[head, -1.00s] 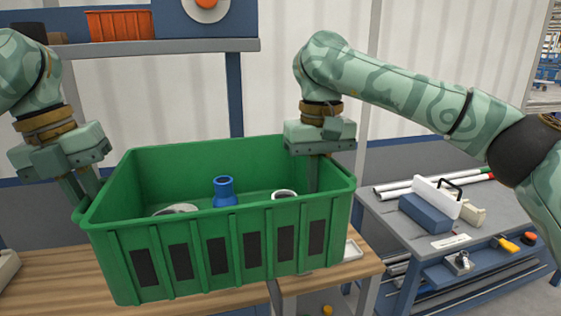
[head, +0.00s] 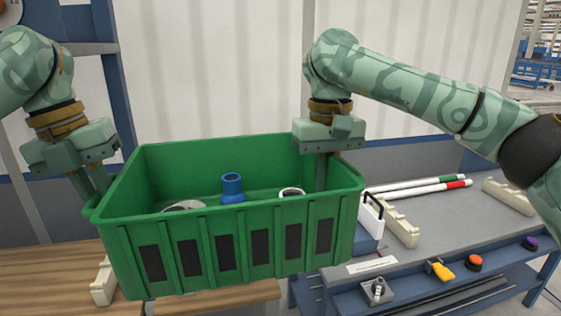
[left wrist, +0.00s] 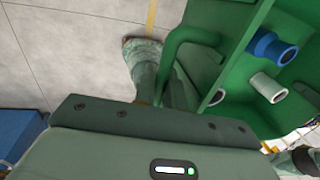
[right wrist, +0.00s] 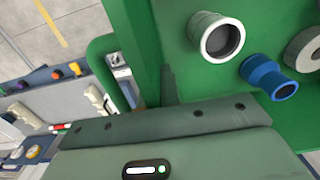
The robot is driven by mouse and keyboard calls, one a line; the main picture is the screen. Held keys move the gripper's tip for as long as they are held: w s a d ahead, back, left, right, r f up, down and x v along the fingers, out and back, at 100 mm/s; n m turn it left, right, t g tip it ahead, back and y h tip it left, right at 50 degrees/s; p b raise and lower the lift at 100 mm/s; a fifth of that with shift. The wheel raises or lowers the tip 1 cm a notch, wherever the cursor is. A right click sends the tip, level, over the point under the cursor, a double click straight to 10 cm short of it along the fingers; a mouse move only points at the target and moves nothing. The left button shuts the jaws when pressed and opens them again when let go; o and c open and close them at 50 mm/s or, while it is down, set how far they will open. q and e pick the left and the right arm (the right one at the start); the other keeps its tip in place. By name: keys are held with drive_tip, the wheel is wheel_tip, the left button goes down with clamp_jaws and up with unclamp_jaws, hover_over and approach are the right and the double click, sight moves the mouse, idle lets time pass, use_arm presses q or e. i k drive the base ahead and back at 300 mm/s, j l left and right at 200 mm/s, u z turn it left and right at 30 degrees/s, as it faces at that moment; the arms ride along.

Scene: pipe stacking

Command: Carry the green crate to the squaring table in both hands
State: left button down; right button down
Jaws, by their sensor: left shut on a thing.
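The green crate (head: 235,245) hangs between my two grippers, roughly level, in the head view. It holds a blue pipe piece (head: 232,188), a white pipe piece (head: 292,191) and a grey round piece (head: 184,205). My left gripper (head: 90,190) is shut on the crate's left end. My right gripper (head: 321,172) is shut at its right end, with a finger inside the wall. A green handle loop shows in the left wrist view (left wrist: 180,50). The grey-topped table (head: 440,225), seemingly the squaring table, stands right of and beyond the crate.
Red-and-green-banded white pipes (head: 425,187), cream blocks (head: 402,228) and a blue block with a white plate (head: 371,215) lie on the grey table. Its front carries a yellow-handled tool (head: 441,271) and buttons (head: 475,262). A wooden bench (head: 45,275) lies below left.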

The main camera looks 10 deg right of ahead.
sight(460, 216)
drive_tip(key=l, duration=2.1)
drive_tip(key=i+l, duration=0.1)
drive_tip(key=l, duration=0.95)
drive_tip(key=i+l, duration=0.1)
drive_tip(key=l, duration=0.95)
drive_tip(key=i+l, duration=0.1)
drive_tip(key=l, duration=0.95)
